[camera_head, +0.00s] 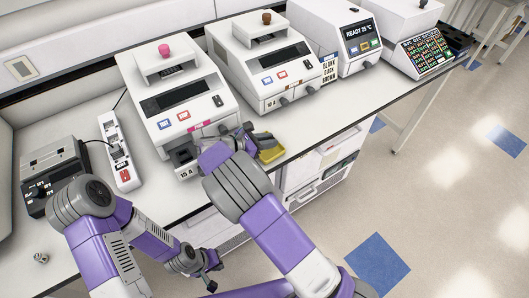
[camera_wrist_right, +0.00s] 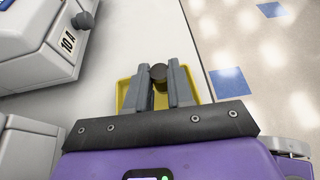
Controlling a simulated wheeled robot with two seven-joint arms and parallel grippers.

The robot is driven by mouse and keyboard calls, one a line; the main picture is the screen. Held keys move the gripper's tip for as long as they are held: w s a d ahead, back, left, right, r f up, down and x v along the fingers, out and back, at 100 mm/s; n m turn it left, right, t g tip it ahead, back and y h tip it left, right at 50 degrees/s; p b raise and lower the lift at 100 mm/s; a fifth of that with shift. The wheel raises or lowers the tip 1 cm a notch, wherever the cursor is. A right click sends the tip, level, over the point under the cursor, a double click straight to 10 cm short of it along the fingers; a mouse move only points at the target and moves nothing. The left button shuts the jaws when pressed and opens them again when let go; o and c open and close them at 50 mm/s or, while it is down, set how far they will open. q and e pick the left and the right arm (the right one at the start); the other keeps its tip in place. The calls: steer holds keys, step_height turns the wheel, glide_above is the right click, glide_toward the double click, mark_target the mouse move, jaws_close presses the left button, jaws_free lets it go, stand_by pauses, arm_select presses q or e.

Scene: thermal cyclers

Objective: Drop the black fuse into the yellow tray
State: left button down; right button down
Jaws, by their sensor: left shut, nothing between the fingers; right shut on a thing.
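The yellow tray (camera_head: 271,152) sits near the front edge of the bench in the head view, partly hidden by my right gripper. It also shows in the right wrist view (camera_wrist_right: 122,92), behind and below the fingers. My right gripper (camera_wrist_right: 158,82) is shut on the black fuse (camera_wrist_right: 158,71), whose dark round end shows between the fingertips, over the tray. In the head view my right gripper (camera_head: 250,135) is by the tray's left side. My left gripper (camera_head: 210,273) hangs low in front of the bench, shut and empty.
Two thermal cyclers (camera_head: 175,95) (camera_head: 272,65) stand behind the tray. A cycler with a READY screen (camera_head: 362,40) and a unit with a coloured display (camera_head: 424,50) stand further right. A white power strip (camera_head: 119,150) and a dark device (camera_head: 52,172) are at left.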

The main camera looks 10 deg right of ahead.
steer(key=shift+f, duration=0.5)
steer(key=c, duration=0.9)
jaws_free()
steer(key=v, duration=0.7)
steer(key=shift+s+a+r+p, duration=0.1)
steer(key=shift+a+r+p, duration=0.05)
steer(key=shift+a+p, duration=0.2)
steer(key=shift+d, duration=0.1)
